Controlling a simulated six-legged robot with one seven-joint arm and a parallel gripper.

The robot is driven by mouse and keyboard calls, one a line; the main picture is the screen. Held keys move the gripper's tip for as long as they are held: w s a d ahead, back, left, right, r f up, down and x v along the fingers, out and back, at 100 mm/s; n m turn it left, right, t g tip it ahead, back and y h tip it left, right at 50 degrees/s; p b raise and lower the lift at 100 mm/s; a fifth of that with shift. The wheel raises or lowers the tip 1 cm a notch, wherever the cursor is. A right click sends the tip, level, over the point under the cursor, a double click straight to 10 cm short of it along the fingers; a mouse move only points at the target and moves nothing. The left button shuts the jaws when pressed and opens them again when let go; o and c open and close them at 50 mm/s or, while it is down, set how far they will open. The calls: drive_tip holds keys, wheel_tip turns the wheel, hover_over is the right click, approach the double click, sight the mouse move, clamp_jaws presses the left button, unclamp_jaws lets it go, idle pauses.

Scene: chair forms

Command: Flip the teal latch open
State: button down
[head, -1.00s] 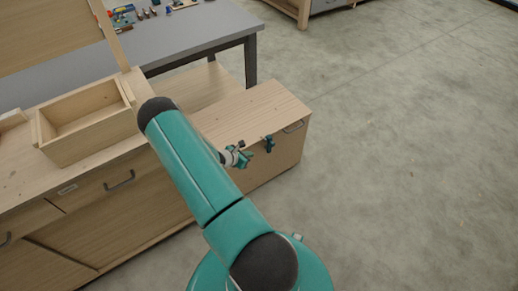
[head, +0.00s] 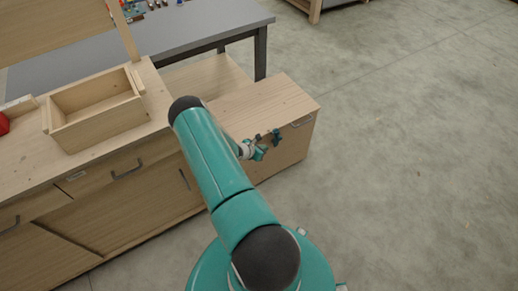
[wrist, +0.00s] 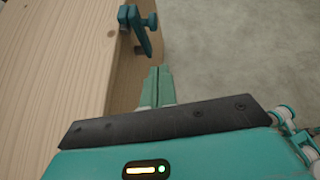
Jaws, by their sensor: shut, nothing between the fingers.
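The teal latch (wrist: 140,30) is at the edge of the wooden box top in the wrist view. In the head view the latch (head: 276,136) is a small teal piece on the front edge of the low wooden box (head: 270,102). My gripper (wrist: 158,72) is shut and empty, its pale green fingers just below the latch in the wrist view. A small gap shows between fingertips and latch. In the head view my gripper (head: 262,148) is just left of the latch, partly hidden by my arm.
A wooden bench (head: 95,170) with drawers and an open wooden tray (head: 100,113) stands at the left. A grey table (head: 190,30) is behind. The floor (head: 420,150) at the right is clear.

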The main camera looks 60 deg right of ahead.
sight(274, 142)
drive_tip(key=shift+s+d+f, duration=0.25)
drive_tip(key=shift+s+d, duration=0.05)
drive_tip(key=shift+d, duration=0.8)
drive_tip(key=shift+s+d+f, duration=0.25)
drive_tip(key=shift+s+d, duration=0.05)
drive_tip(key=shift+d, duration=0.85)
drive_tip(key=shift+s+d+f, duration=0.25)
drive_tip(key=shift+s+d, duration=0.05)
drive_tip(key=shift+d, duration=0.8)
drive_tip(key=shift+d+r, duration=0.1)
